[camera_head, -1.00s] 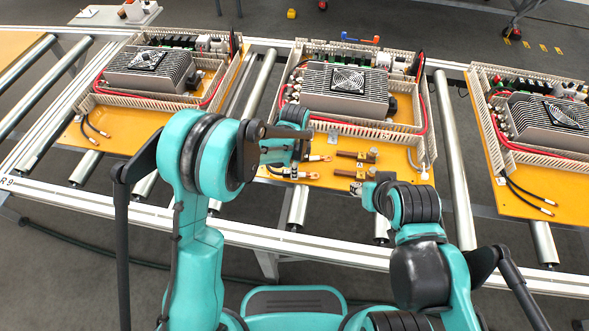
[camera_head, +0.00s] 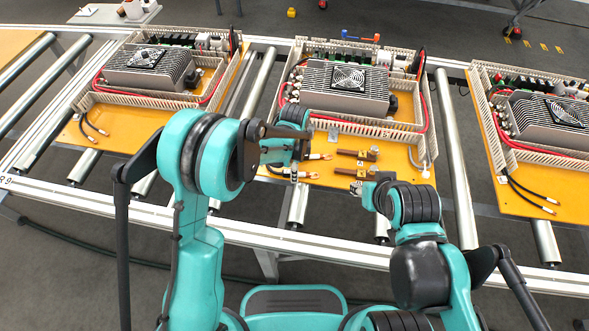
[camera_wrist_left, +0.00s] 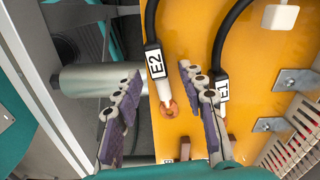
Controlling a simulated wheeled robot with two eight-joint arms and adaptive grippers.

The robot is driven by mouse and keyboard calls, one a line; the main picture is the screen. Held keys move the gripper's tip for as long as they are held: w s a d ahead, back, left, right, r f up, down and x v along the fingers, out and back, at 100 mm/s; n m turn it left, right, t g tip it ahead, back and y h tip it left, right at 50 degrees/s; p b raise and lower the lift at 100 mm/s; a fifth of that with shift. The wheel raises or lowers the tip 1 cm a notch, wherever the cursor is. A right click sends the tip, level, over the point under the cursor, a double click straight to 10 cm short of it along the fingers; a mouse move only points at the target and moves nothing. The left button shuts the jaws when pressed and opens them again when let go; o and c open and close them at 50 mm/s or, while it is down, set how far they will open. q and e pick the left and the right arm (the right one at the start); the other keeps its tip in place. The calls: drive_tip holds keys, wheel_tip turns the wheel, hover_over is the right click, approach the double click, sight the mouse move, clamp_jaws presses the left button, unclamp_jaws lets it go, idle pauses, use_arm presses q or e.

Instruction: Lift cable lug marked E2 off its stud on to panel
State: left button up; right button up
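The cable lug marked E2 (camera_wrist_left: 168,106) shows in the left wrist view as a copper ring on a white sleeve, below its black cable and E2 tag (camera_wrist_left: 154,60). It is over the orange panel (camera_wrist_left: 185,30); no stud can be made out in its ring. My left gripper (camera_wrist_left: 160,72) is open, with one finger on each side of the E2 cable end. In the head view this lug (camera_head: 309,176) is the nearer of two, and my left gripper (camera_head: 293,170) is over its cable. My right gripper (camera_head: 357,187) is by the brown bars; its opening is unclear.
The E1 cable (camera_wrist_left: 222,90) runs close beside my left gripper's right finger. Two brown bars (camera_head: 352,153) lie right of the lugs. A slotted duct (camera_head: 375,131) and finned unit (camera_head: 345,88) stand behind. Similar panels sit left and right on the rollers.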

use_arm(q)
wheel_tip(320, 180, up, 18)
drive_tip(key=p, duration=0.4)
idle(0.7)
drive_tip(key=s+a+r+n+t, duration=0.3)
drive_tip(key=s+a+r+n, duration=0.55)
drive_tip(key=a, duration=0.25)
drive_tip(key=s+a+f+n+t, duration=0.2)
drive_tip(key=s+a+n+t, duration=0.2)
drive_tip(key=s+a+n, duration=0.3)
drive_tip(key=s+n, duration=0.2)
drive_tip(key=shift+s+a+n, duration=0.3)
drive_tip(key=shift+n, duration=0.05)
